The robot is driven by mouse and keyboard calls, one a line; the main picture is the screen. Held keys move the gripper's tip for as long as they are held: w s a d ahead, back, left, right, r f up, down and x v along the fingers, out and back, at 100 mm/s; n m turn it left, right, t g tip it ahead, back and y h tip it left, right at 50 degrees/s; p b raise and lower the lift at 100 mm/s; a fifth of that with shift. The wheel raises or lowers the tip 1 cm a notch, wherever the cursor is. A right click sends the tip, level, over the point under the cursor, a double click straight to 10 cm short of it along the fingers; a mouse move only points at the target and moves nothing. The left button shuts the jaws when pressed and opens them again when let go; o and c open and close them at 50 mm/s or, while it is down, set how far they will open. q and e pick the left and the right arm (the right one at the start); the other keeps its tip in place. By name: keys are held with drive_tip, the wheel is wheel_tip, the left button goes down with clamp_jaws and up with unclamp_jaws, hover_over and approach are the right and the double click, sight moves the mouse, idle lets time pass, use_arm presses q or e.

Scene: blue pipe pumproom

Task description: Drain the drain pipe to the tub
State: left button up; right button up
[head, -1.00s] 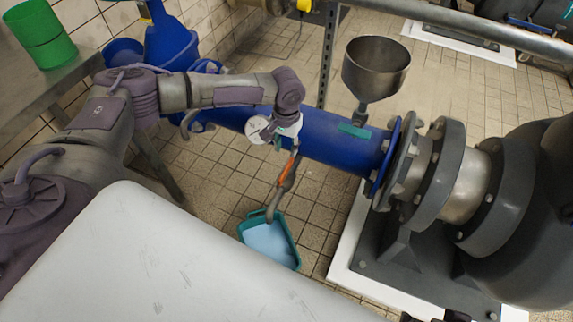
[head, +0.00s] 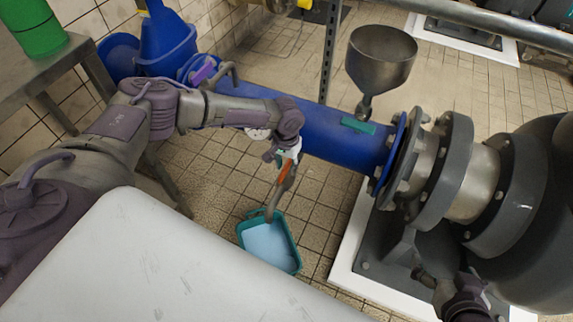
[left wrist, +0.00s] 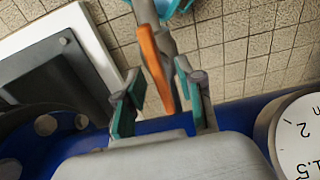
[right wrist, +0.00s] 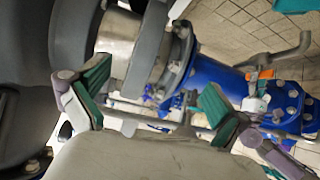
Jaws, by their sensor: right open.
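The drain pipe (head: 273,205) is a thin grey bent pipe hanging below the large blue pipe (head: 335,135), with an orange lever (head: 284,171) on it. Its lower end is over the teal tub (head: 296,258) on the floor, whose inside looks light blue. My left gripper (head: 284,157) is just above the lever. In the left wrist view its jaws (left wrist: 160,100) are apart, with the orange lever (left wrist: 153,65) between them; contact cannot be told. My right gripper (head: 470,300) is at the lower right by the grey pump, open and empty in the right wrist view (right wrist: 155,95).
A steel funnel (head: 381,57) stands above the blue pipe. The dark grey pump and its flanges (head: 445,165) block the right side. A green cylinder (head: 38,27) sits on a table at upper left. A metal post (head: 329,60) stands behind the pipe. Tiled floor surrounds the tub.

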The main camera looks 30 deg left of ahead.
use_arm(q)
clamp_jaws()
